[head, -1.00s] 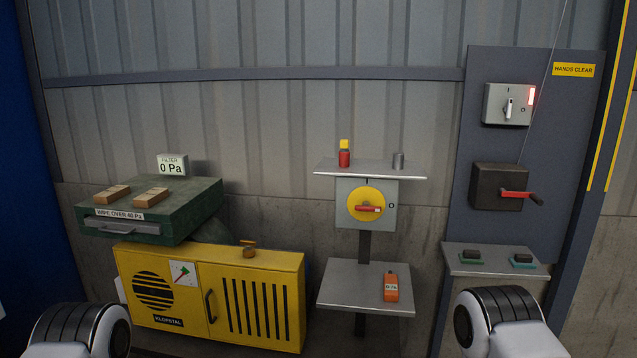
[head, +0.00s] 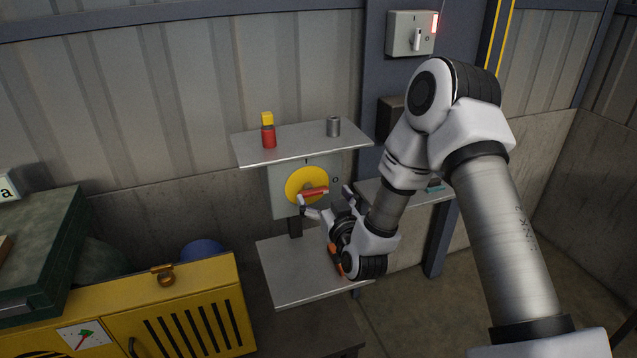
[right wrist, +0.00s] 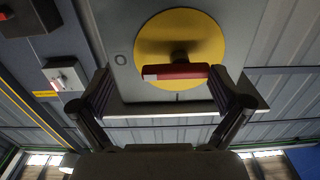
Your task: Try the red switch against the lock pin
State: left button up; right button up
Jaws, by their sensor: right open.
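The red switch (head: 315,191) is a bar handle on a round yellow disc (head: 293,184), fixed to a grey plate under a shelf. It lies roughly level, its pale end toward the O mark. My right gripper (head: 325,200) is open just in front of it. In the right wrist view the switch (right wrist: 178,71) shows between the spread fingers of my gripper (right wrist: 160,76). One fingertip appears close to the bar's plain end; I cannot tell whether it touches. I cannot make out a lock pin for certain. My left gripper is out of view.
The lower shelf (head: 280,272) is partly behind my gripper, with an orange item (head: 333,262) mostly hidden. A yellow cabinet (head: 205,295) stands left.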

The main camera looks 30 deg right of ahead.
aim_at(306, 180)
jog(key=shift+w+a+r, duration=0.85)
jog(key=shift+w+r, duration=0.05)
jog(key=shift+w+a, duration=0.2)
jog(key=shift+w+d+f, duration=0.3)
jog(key=shift+d+f, duration=0.35)
jog(key=shift+d, duration=0.05)
jog(key=shift+d+f, duration=0.1)
jog(key=shift+d, duration=0.1)
jog(key=c, duration=0.4)
jog(key=shift+s+a, duration=0.15)
jog(key=c, duration=0.6)
jog(key=shift+a+r, duration=0.3)
jog(key=shift+a, duration=0.05)
jog(key=shift+c, duration=0.8)
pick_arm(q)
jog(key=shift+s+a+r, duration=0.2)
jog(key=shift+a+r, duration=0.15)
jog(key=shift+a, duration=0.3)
pick_arm(e)
jog(key=shift+d, duration=0.15)
